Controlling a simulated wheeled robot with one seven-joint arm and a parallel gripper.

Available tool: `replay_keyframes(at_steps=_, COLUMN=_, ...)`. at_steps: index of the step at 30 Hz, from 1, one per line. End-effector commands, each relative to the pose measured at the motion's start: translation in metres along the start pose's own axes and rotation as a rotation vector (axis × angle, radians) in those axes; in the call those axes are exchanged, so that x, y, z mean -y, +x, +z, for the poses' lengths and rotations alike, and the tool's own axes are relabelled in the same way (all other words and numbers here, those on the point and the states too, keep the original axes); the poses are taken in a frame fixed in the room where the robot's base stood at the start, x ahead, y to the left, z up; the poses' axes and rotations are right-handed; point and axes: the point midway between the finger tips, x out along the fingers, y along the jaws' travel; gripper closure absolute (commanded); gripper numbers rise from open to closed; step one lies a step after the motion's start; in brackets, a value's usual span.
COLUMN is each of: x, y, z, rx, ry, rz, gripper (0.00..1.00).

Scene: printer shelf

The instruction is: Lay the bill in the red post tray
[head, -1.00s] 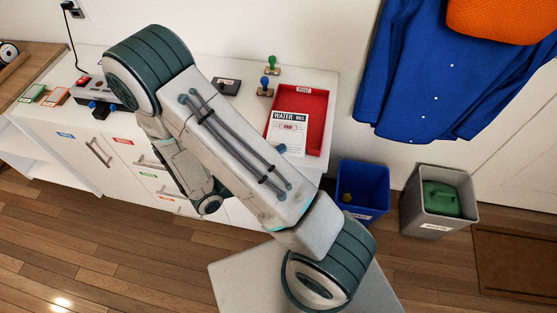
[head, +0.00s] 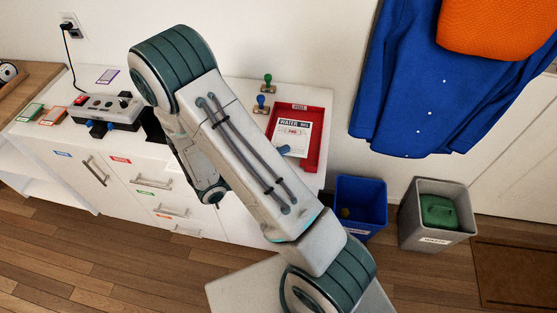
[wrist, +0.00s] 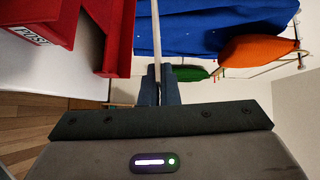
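The bill (head: 292,132) is a white sheet headed "WATER BILL"; in the head view it overlaps the inside of the red post tray (head: 321,140). In the wrist view the bill (wrist: 156,30) is a thin pale edge between the fingers of my gripper (wrist: 157,88), which is shut on it. The red tray (wrist: 118,40) is to the left there, with a visible gap between it and the sheet, so the bill appears held above the tray. In the head view only a blue fingertip of my gripper (head: 284,150) shows at the bill's lower edge; my arm hides the rest.
Two stamps, green (head: 268,83) and blue (head: 261,103), stand left of the tray. A grey device (head: 108,106) is farther left on the white cabinet. A blue bin (head: 361,204) and a grey waste bin (head: 437,214) stand on the floor at right.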

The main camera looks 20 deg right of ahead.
Motion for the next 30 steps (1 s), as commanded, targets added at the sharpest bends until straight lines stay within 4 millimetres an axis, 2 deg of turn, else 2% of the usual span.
replay_keyframes(at_steps=8, x=0.006, y=0.02, z=0.02, rx=-0.002, ry=-0.024, rz=0.027, gripper=1.0)
replay_keyframes(at_steps=21, x=-0.028, y=0.035, z=0.036, rx=-0.001, ry=-0.098, rz=0.095, gripper=1.0)
replay_keyframes(at_steps=30, x=-0.036, y=0.038, z=0.039, rx=0.0, ry=-0.116, rz=0.112, gripper=1.0)
